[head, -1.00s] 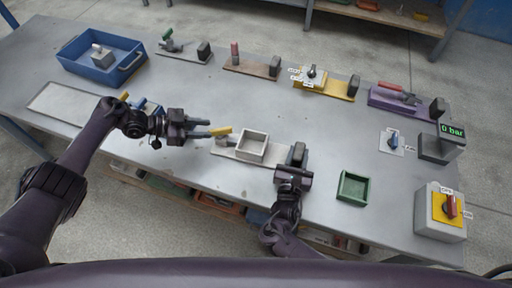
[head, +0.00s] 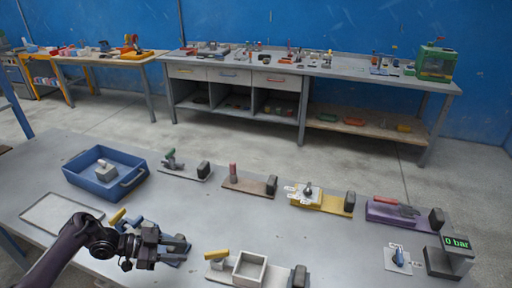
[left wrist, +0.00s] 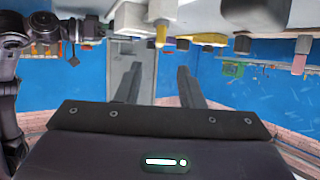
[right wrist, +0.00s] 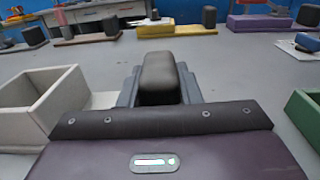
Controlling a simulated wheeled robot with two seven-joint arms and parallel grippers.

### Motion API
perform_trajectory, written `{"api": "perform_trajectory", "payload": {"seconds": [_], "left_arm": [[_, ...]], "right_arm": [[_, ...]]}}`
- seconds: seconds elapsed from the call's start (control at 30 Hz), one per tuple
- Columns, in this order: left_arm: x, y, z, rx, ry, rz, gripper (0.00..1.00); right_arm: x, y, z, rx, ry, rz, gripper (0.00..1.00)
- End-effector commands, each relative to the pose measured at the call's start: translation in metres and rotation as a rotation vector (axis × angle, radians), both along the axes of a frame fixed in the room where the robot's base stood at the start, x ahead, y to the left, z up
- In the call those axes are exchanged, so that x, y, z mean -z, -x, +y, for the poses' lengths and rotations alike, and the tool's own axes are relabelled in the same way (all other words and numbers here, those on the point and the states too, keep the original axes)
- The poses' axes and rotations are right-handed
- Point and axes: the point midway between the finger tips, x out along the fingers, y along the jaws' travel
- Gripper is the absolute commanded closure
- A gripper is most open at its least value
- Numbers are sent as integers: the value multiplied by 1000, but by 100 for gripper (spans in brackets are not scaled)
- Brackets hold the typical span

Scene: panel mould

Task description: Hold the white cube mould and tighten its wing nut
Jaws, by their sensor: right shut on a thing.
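The white cube mould (head: 250,268) is an open-topped square box on a pale base plate at the bottom of the head view. It also shows at the left of the right wrist view (right wrist: 45,105). A yellow bar-shaped piece (head: 217,254), possibly the wing nut, stands at the plate's left end. A black block (head: 299,276) stands at its right end. My left gripper (head: 187,246) is open and empty, left of the yellow piece and apart from it.
A blue tray (head: 75,178) with a grey part stands at the back left. Yellow (head: 330,203) and purple (head: 385,212) fixtures line the far side. A gauge box (head: 448,262) reads 0 bar at right. A green box (right wrist: 306,110) lies right of my right gripper.

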Motion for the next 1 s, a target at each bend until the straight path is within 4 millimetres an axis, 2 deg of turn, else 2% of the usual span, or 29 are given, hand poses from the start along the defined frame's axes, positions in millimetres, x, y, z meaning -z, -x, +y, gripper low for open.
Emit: {"api": "perform_trajectory", "payload": {"seconds": [0.17, 0.3, 0.47, 0.6, 0.73, 0.87, 1.0], "left_arm": [[8, -15, -14, 21, -89, -95, 65], [17, -50, -39, 38, -277, -278, 65], [19, -85, -72, 35, -486, -386, 65], [10, -112, -91, 2, -664, -437, 65], [-4, -128, -101, -41, -816, -437, 65], [-22, -133, -104, -86, -948, -383, 65], [-40, -124, -104, -115, -1061, -271, 65]], "right_arm": [[0, 0, 0, 1, 0, -1, 100], [0, 0, 0, 0, 0, -1, 100], [0, 0, 0, 0, 0, -1, 100], [0, 0, 0, 1, 0, -1, 100], [0, 0, 0, 1, 0, -1, 100], [0, 0, 0, 1, 0, -1, 100], [0, 0, 0, 0, 0, 0, 100]]}}
